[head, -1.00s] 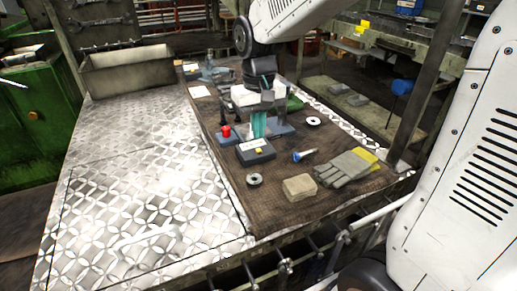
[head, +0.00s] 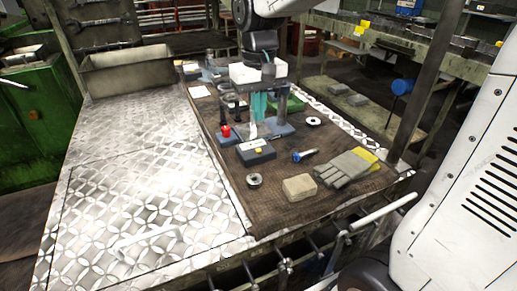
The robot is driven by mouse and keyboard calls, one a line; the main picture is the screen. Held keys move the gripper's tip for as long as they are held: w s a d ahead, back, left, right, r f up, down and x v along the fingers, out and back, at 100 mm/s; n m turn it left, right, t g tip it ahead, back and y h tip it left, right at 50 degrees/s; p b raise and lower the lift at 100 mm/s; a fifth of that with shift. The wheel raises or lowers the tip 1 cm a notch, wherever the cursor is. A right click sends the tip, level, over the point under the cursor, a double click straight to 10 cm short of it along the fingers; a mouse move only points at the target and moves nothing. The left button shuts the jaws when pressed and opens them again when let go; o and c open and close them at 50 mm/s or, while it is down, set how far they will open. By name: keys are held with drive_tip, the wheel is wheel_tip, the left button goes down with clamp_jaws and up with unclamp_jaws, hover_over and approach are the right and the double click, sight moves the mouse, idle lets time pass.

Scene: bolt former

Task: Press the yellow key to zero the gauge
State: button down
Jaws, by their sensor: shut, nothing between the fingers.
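A small dark blue box (head: 246,157) with a pale panel on top sits on the brown mat, and I take it for the gauge's unit. The yellow key (head: 259,150) is on its top near the front edge and is uncovered. My gripper (head: 258,116) points down with its teal fingers shut and empty. In the picture it is above and behind the box, apart from the key. Behind the box is a blue-based stand (head: 280,130) with dark posts; my gripper hides part of it. A red knob (head: 225,131) shows at its left.
A metal bin (head: 127,72) stands at the back left. The patterned metal plate (head: 150,190) on the left is largely clear.

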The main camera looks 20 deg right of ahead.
drive_tip(key=s, duration=0.7)
idle(0.6)
